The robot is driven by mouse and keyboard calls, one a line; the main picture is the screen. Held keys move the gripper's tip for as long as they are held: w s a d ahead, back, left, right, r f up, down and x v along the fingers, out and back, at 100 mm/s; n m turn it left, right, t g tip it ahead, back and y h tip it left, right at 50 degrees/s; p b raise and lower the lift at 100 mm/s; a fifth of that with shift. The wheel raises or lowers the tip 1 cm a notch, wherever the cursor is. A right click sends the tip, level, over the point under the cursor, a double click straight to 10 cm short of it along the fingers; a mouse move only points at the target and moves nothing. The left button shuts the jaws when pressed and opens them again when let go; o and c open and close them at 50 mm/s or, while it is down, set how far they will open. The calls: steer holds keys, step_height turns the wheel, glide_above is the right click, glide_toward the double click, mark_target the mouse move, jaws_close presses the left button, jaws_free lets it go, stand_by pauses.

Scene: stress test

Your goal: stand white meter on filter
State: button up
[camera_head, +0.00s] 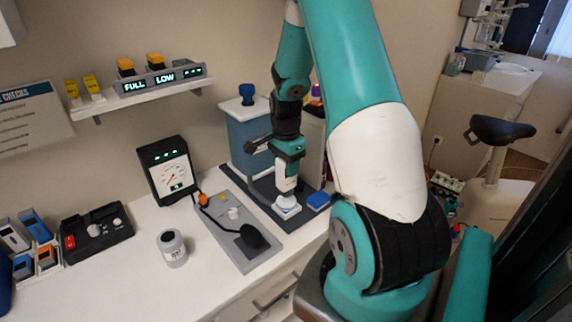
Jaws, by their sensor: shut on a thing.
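My gripper (287,163) points down over the dark mat and is shut on a white upright piece (286,183), which I take for the white meter. Its top is hidden between the jaws. Right below it sits a low round white piece with a pale blue base (287,208), possibly the filter. I cannot tell whether the two touch. A small blue block (318,200) lies on the mat just to the right.
A blue-grey cabinet (246,140) with a dark blue knob stands close behind my gripper. A grey panel (255,254) with a black paddle lies to the left, beside a black dial box (147,157) and a white jar (172,248). The front counter is clear.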

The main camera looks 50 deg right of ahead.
steer(key=shift+f+b, duration=0.95)
steer(key=shift+f, duration=0.45)
steer(key=o, duration=1.1)
steer(key=shift+r, duration=0.1)
step_height(320, 180, up, 17)
steer(key=shift+r+b, duration=0.15)
steer(key=shift+b, duration=1)
